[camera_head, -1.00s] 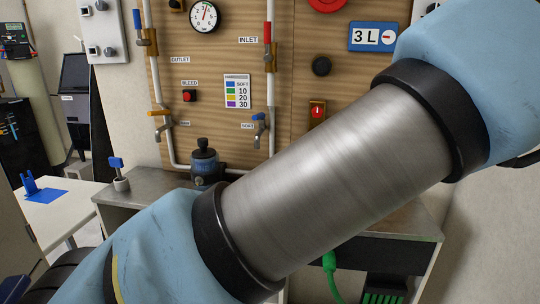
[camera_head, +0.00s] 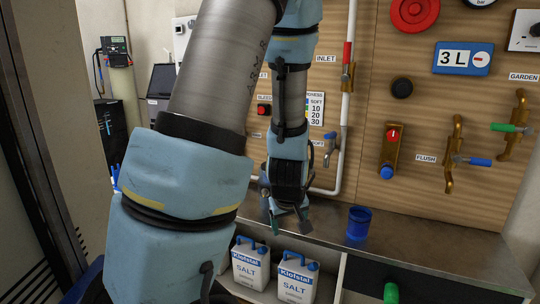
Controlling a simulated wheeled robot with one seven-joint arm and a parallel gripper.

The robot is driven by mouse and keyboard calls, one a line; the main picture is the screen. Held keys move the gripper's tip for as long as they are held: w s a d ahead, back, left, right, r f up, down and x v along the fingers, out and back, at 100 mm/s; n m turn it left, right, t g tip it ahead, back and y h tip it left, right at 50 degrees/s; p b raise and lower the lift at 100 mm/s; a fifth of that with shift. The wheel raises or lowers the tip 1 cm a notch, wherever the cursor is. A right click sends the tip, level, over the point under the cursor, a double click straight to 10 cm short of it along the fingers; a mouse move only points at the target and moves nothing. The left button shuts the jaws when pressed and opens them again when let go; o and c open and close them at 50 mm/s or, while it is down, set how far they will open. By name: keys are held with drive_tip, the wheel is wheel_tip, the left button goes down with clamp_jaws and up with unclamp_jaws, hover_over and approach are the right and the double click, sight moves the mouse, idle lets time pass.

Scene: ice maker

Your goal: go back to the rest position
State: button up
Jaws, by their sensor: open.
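My arm fills the left and middle of the head view, with blue joints and metal links. It rises from the lower left, then folds down in front of the wooden panel. My gripper (camera_head: 290,224) points down above the metal bench (camera_head: 420,250). Its fingers look apart, with nothing seen between them. A blue cup (camera_head: 359,222) stands on the bench to the right of my gripper, apart from it.
Two white salt canisters (camera_head: 297,279) with blue caps sit under the bench. The wooden panel (camera_head: 375,140) carries pipes, a flush valve (camera_head: 453,150), garden tap (camera_head: 515,125) and a red wheel (camera_head: 414,12). The bench's right side is clear.

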drive_tip(key=s+a+r+m+g, duration=0.2)
drive_tip(key=s+a+r, duration=0.1)
drive_tip(key=a, duration=0.2)
drive_tip(key=s+a+r+m+g, duration=0.1)
drive_tip(key=s+a+r+m, duration=0.1)
drive_tip(key=a, duration=0.4)
drive_tip(key=shift+s+a+r+g+y, duration=0.35)
drive_tip(key=shift+s+r, duration=0.45)
drive_tip(key=shift+s, duration=0.4)
